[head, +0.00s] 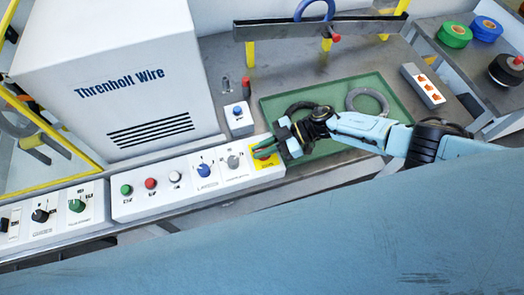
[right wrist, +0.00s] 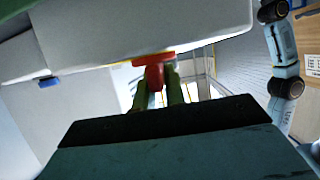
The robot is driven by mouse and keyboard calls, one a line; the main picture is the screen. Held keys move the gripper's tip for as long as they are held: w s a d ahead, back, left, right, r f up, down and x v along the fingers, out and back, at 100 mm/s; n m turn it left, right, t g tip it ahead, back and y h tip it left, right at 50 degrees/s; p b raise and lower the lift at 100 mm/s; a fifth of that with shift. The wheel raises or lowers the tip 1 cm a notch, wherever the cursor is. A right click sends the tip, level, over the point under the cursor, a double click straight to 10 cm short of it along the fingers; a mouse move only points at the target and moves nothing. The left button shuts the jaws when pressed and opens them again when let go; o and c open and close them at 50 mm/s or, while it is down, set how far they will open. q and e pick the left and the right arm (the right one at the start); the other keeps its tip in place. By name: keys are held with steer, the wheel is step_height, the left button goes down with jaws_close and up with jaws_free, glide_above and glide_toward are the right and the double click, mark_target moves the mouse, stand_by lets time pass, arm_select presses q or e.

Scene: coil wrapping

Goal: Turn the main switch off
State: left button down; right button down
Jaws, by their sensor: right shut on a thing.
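The main switch is a red knob (head: 263,155) on a yellow plate (head: 266,164) at the right end of the white control panel. My right gripper (head: 266,148) reaches it from the right and is shut on the red knob. In the right wrist view the red knob (right wrist: 153,70) sits between the two green fingers (right wrist: 156,88). The fingers hide part of the knob in the head view, so its exact angle is hard to read. My left gripper is not in view.
The panel (head: 135,208) carries green, red and white buttons and a blue knob (head: 203,170). A large white machine (head: 120,75) stands behind it. A green tray (head: 360,92) holding grey coils lies under my right arm. A white box with orange marks (head: 423,86) stands beyond.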

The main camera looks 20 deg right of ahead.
steer(key=shift+n+g, duration=0.4)
steer(key=shift+g, duration=0.1)
steer(key=c, duration=1.5)
jaws_free()
steer(key=shift+o, duration=0.2)
steer(key=b+v, duration=0.1)
steer(key=v, duration=1.2)
steer(key=shift+d+b, duration=0.15)
steer(key=shift+b, duration=0.15)
